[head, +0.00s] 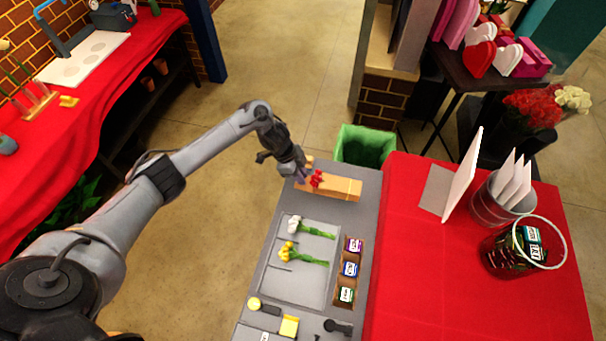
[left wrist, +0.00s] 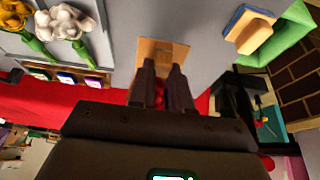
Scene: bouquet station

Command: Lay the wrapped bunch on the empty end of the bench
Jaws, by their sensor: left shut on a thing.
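The wrapped bunch (head: 342,188) is a long tan wrapper with a red part near its left end. It is at the far end of the grey bench (head: 262,285), and I cannot tell whether it touches the top. My left gripper (head: 301,175) is shut on the bunch by its red part. In the left wrist view, the fingers (left wrist: 162,95) close around red, and the tan wrapper (left wrist: 165,48) shows beyond them. My right gripper is in neither view.
A blue-and-tan block (left wrist: 250,30) sits near the bench's far edge. A green bin (head: 365,145) stands beyond; a red-covered table (head: 430,270) adjoins right.

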